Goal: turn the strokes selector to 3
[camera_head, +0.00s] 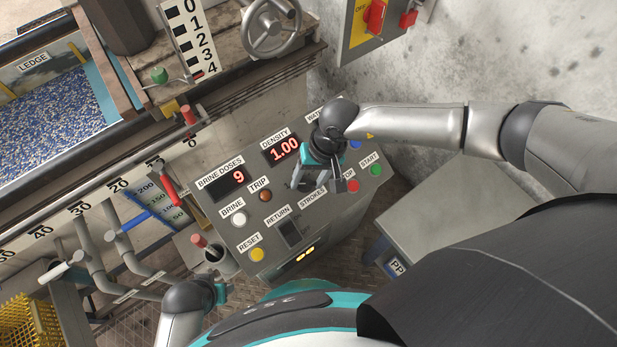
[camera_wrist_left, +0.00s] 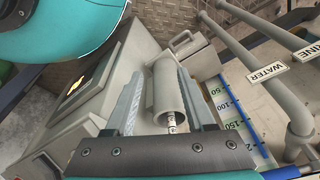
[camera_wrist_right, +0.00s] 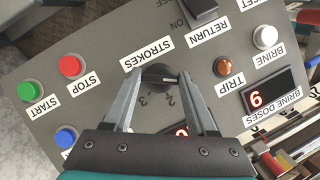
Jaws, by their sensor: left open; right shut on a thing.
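The strokes selector (camera_wrist_right: 158,76) is a dark round knob on the grey control panel, under the STROKES label (camera_wrist_right: 148,54). In the right wrist view its white mark points right, toward the right-hand finger. The upside-down numerals 2 and 3 show beside the knob; any other numeral is hidden by the fingers. My right gripper (camera_wrist_right: 160,82) is shut on the knob, one finger on each side. In the head view my right gripper (camera_head: 318,180) covers the selector. My left gripper (camera_wrist_left: 163,84) is open and empty, with a grey tube (camera_wrist_left: 165,92) beyond its fingers.
The STOP button (camera_wrist_right: 70,66) and START button (camera_wrist_right: 32,91) lie beside the selector; the RETURN switch (camera_wrist_right: 200,10) and TRIP lamp (camera_wrist_right: 228,66) are close too. Pipes (camera_head: 125,250) stand at the left.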

